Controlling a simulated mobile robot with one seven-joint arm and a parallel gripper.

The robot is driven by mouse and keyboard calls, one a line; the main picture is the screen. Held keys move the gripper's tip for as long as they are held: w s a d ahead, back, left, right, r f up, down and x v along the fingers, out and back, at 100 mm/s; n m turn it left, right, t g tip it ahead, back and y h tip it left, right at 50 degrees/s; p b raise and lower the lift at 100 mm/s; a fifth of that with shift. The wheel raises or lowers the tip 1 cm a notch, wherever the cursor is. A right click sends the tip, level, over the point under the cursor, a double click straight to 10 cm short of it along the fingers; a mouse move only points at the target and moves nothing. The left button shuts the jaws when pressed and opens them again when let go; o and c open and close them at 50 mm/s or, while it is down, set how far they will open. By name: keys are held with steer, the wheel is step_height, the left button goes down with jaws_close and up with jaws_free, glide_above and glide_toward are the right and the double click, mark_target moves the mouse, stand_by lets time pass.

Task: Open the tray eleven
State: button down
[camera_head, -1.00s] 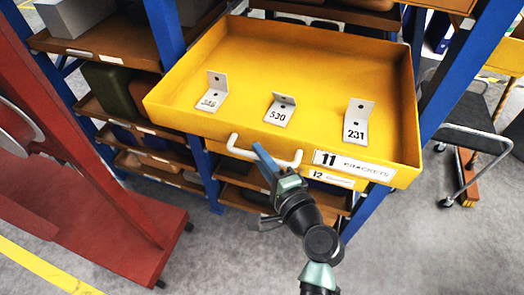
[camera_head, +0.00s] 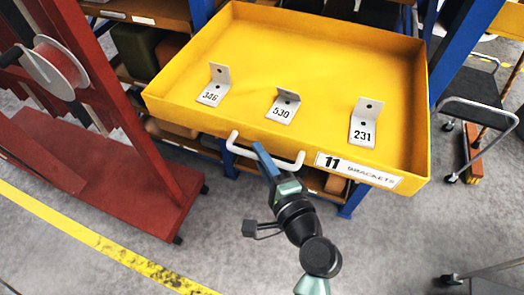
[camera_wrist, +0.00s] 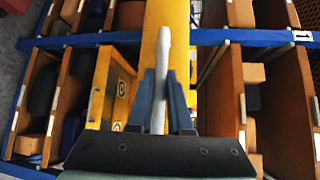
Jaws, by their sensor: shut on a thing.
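The yellow tray eleven (camera_head: 300,62) is pulled out from the blue rack in the head view, with the label "11 BRACKETS" (camera_head: 358,169) on its front. Three grey metal brackets stand in it, marked 346 (camera_head: 213,95), 530 (camera_head: 283,110) and 231 (camera_head: 363,130). A white bar handle (camera_head: 236,146) sits on the tray's front. My gripper (camera_head: 264,158) is shut on this handle near its middle. In the wrist view the blue fingers (camera_wrist: 160,105) hold the pale handle (camera_wrist: 164,55) between them.
A red frame with a cable reel (camera_head: 52,68) stands on the left. A black cart or stool (camera_head: 472,100) stands on the right. The rack's blue upright (camera_head: 462,45) is behind the tray.

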steer(key=c, duration=0.9)
jaws_free()
steer(key=shift+o, duration=0.2)
steer(key=b+v, duration=0.2)
steer(key=v, duration=1.1)
steer(key=shift+f, duration=0.1)
